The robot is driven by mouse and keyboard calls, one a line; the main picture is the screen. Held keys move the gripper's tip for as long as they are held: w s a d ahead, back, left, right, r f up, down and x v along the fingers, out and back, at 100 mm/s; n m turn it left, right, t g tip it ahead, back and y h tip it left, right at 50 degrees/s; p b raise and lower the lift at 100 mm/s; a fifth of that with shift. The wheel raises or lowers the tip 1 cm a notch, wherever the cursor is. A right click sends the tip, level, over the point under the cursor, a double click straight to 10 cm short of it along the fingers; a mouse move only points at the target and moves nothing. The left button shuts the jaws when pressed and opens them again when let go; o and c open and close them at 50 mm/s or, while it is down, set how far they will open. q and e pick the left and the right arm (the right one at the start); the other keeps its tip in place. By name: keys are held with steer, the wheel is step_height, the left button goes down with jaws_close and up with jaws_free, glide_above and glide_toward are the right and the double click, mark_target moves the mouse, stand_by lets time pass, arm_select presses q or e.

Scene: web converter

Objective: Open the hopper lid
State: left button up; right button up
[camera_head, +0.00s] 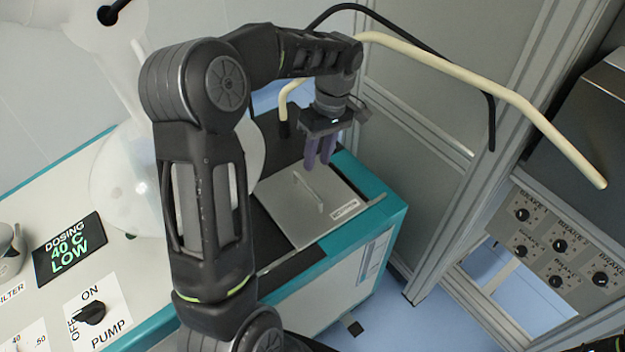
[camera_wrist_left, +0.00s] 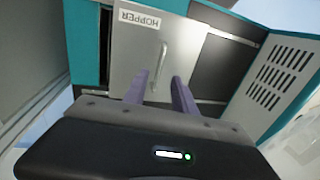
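The hopper lid (camera_head: 291,214) is a flat grey metal plate on top of the teal-edged machine, lying shut. A bar handle (camera_head: 308,192) stands on it. In the left wrist view the lid (camera_wrist_left: 195,45) carries a HOPPER label (camera_wrist_left: 139,20), and its handle (camera_wrist_left: 160,62) lies ahead, between the line of the two fingers. My left gripper (camera_head: 319,164) is above the far part of the lid, with its purple fingers pointing down. The fingers (camera_wrist_left: 160,88) are apart with nothing between them, and they do not touch the handle. My right gripper is not in view.
A white round vessel (camera_head: 125,185) stands left of the lid, partly behind my left arm. A cream bent pipe (camera_head: 470,78) and a grey framed cabinet (camera_head: 420,85) are beyond it. A panel of brake knobs (camera_head: 560,245) is at right. Pump and dosing controls (camera_head: 70,248) are at left.

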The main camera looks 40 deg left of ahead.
mark_target(311, 188)
arm_select(q)
steer(key=shift+s+a+f+p, duration=0.15)
steer(key=shift+s+f, duration=0.1)
steer(key=shift+f, duration=1)
steer(key=shift+s+f+p, duration=0.2)
steer(key=shift+s+f, duration=0.1)
steer(key=shift+f, duration=0.95)
steer(key=shift+s+a+f+p, duration=0.15)
steer(key=shift+s+f, duration=0.1)
steer(key=shift+f, duration=1)
steer(key=shift+d, duration=0.1)
steer(key=shift+c, duration=0.4)
jaws_close()
